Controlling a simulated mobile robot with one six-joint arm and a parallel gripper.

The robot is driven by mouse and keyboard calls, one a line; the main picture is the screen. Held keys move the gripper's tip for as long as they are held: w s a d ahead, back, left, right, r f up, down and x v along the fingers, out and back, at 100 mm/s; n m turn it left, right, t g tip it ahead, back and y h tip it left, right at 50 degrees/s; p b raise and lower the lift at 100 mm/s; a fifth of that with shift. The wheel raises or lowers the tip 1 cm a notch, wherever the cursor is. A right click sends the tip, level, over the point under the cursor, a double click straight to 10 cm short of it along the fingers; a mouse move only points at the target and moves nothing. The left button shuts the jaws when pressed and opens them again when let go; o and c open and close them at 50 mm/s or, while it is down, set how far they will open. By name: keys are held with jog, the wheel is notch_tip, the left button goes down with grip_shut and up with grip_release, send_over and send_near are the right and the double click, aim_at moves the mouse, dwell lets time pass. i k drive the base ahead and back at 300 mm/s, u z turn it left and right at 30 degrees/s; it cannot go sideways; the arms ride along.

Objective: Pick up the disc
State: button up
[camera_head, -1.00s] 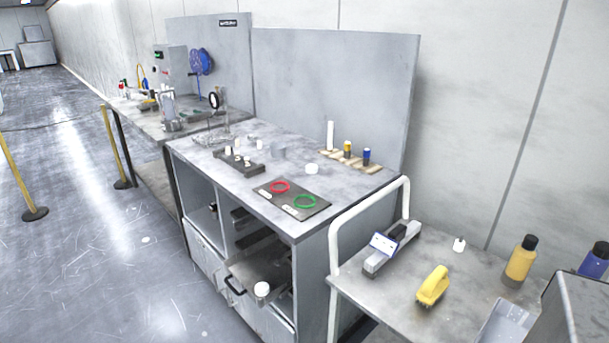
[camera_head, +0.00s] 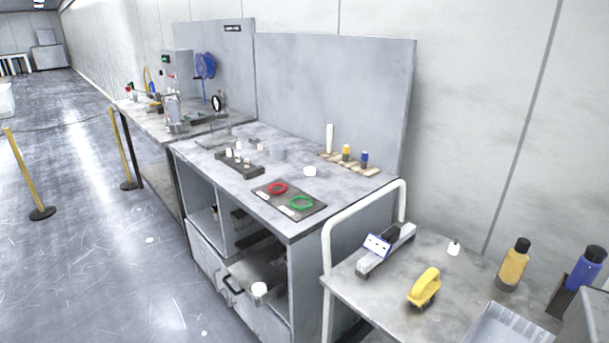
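A small white round piece (camera_head: 310,171), perhaps the disc, lies on the bench top (camera_head: 300,147) between the mat and the wooden rack. Another white round piece (camera_head: 259,290) shows at the front of the open drawer (camera_head: 250,273) below the bench. I cannot tell from this view which of these is the disc. A dark mat (camera_head: 289,199) with a red ring (camera_head: 278,188) and a green ring (camera_head: 301,203) lies near the bench's front edge. My gripper is not in view.
A cart (camera_head: 345,280) at the right holds a yellow brush (camera_head: 424,287), a grey device (camera_head: 385,250), a yellow bottle (camera_head: 513,265) and a blue bottle (camera_head: 585,268). A dark block (camera_head: 239,164) holds white pegs. Barrier posts (camera_head: 24,175) stand left; floor between is clear.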

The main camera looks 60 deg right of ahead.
aim_at(308, 170)
jog(key=z, duration=0.1)
jog(key=i, duration=0.95)
jog(key=u, duration=0.05)
